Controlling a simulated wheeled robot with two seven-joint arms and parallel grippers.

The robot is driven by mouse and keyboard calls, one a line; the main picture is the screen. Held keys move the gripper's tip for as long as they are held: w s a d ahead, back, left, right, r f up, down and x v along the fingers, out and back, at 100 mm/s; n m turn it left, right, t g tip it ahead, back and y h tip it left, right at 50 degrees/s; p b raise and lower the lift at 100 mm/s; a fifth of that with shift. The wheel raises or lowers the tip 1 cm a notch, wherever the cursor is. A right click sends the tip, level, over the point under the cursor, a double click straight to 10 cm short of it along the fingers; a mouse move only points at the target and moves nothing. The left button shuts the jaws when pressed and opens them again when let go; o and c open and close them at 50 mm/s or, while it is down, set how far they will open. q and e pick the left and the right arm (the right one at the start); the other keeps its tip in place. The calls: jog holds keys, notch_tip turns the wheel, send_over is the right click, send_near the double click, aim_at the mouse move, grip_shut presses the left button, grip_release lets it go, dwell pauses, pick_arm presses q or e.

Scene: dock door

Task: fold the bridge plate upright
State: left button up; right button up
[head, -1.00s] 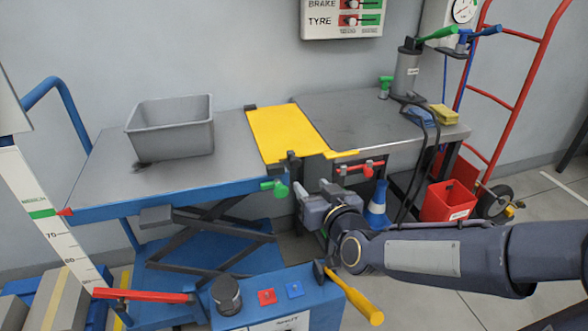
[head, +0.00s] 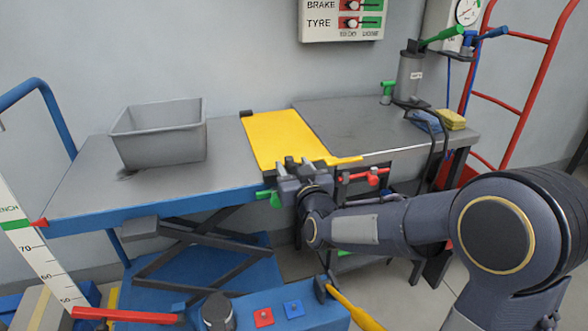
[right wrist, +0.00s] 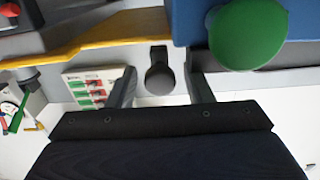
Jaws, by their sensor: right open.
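The yellow bridge plate (head: 280,137) lies flat, spanning the gap between the blue lift table (head: 85,190) and the grey bench (head: 365,122). Its yellow edge (right wrist: 110,38) crosses the top of the right wrist view. My right gripper (head: 297,163) is open at the plate's front edge. In the right wrist view a dark round knob (right wrist: 160,76) shows between its two spread fingers, with gaps on both sides. A green knob (right wrist: 250,38) is close beside the fingers; it also shows in the head view (head: 270,198). My left gripper is not in view.
A grey bin (head: 160,140) stands on the lift table. A red handle (head: 365,177) is just right of my right gripper. A pump with a green lever (head: 410,75) and yellow sponge (head: 451,119) stand on the bench. A yellow-handled lever (head: 352,305) is below.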

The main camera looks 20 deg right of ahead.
grip_shut()
dwell(0.4)
